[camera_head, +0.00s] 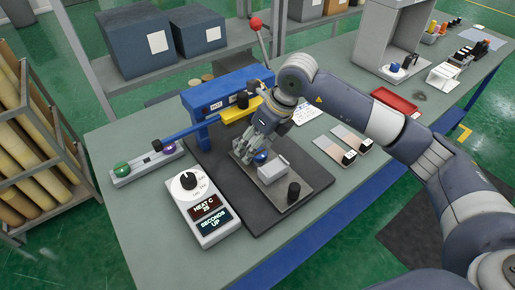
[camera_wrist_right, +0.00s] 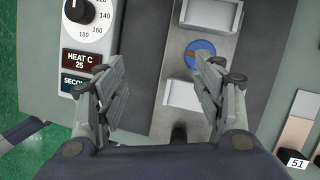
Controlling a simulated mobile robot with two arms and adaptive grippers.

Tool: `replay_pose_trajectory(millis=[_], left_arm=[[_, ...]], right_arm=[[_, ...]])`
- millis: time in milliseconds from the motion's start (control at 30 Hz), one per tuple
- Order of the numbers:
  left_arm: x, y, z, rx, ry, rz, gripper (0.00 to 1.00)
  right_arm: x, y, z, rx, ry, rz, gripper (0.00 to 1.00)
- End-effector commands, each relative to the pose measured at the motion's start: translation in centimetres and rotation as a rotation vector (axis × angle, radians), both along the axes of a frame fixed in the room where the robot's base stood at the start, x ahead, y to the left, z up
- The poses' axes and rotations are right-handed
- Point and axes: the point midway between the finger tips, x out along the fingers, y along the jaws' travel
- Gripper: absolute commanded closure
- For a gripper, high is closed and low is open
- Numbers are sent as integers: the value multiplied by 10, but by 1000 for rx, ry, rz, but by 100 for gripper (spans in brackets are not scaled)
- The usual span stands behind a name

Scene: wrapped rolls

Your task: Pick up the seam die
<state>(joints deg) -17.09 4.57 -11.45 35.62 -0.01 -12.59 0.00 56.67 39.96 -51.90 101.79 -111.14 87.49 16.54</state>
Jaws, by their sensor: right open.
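A round blue-topped piece (camera_head: 261,157), perhaps the seam die, sits on a grey metal plate (camera_head: 312,178) beside a pale metal block (camera_head: 272,170). In the right wrist view the blue piece (camera_wrist_right: 201,51) lies between two pale metal blocks, close to the right finger's tip. My right gripper (camera_head: 250,148) is above the plate, partly hiding the blue piece in the head view. In the right wrist view the gripper (camera_wrist_right: 163,72) is open and empty, its fingers apart. I cannot tell its height above the plate. My left gripper is not in view.
A control box (camera_head: 199,207) reading "HEAT C 25" stands left of the plate. A blue press frame (camera_head: 213,103) with a red-knobbed lever (camera_head: 255,24) stands behind. A rack (camera_head: 146,164) with green and purple knobs is at the left. Sample cards (camera_head: 334,147) lie to the right.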

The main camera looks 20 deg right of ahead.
Motion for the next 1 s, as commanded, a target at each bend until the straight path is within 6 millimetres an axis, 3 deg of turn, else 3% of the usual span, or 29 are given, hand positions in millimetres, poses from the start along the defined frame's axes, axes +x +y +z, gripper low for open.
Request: replay_pose_trajectory(millis=[33,100,200,500,733,1000], left_arm=[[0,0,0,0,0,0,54],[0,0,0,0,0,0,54],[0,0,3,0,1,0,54],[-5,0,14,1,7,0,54],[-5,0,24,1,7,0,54],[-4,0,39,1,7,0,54]], right_arm=[[5,-17,3,-61,-4,-21,38],[8,-33,4,-117,-4,-42,38],[10,-41,-1,-150,-1,-55,38],[21,-35,-42,-150,0,-54,38],[28,-33,-56,-148,1,-54,38],[41,-29,-89,-147,-1,-53,38]])
